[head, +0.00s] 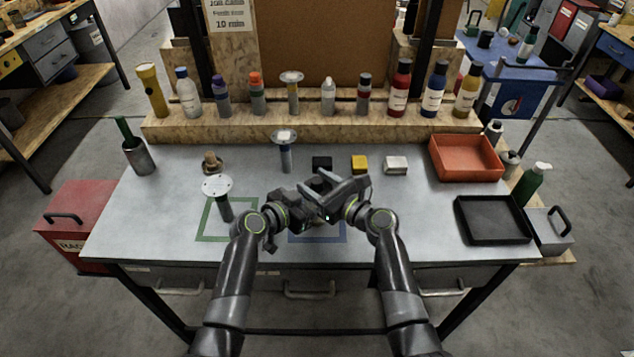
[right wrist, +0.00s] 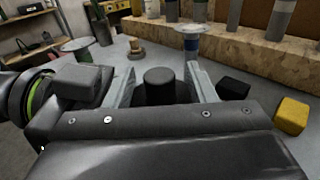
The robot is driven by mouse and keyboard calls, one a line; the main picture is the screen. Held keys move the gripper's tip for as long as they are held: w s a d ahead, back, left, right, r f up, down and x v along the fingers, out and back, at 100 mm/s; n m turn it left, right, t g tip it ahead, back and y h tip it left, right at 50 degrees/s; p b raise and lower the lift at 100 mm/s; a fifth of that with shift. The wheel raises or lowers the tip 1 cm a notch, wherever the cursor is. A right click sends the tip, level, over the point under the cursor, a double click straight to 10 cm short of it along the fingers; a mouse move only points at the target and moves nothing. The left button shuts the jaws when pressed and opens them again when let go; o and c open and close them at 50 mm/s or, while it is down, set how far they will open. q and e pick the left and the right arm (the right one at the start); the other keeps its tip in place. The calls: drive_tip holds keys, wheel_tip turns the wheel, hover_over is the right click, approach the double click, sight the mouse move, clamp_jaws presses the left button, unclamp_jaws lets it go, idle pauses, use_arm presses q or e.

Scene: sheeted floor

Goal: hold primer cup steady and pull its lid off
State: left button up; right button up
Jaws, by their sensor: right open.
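A dark round-topped cylinder (right wrist: 160,85) stands between the fingers of my right gripper in the right wrist view. It looks like the primer cup or its lid; the seam between the two is hidden. My right gripper (head: 317,182) is open, its fingers on either side of the cylinder (right wrist: 161,72), with no clear grip. My left gripper (head: 287,195) is low beside it, over the blue square outline (head: 340,238). Its fingertips are hidden behind the arms and the right gripper, so its hold on the cup cannot be seen.
A disc-topped post (head: 217,188) stands by the green outline (head: 203,222). Behind the grippers are another post (head: 285,155), a black block (head: 321,163), a yellow block (head: 359,164) and a white block (head: 396,165). A red bin (head: 466,177) and a black tray (head: 493,238) sit right.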

sight(317, 180)
clamp_jaws()
drive_tip(key=shift+r, duration=0.2)
idle(0.7)
drive_tip(key=shift+r, duration=1)
drive_tip(key=shift+r, duration=2)
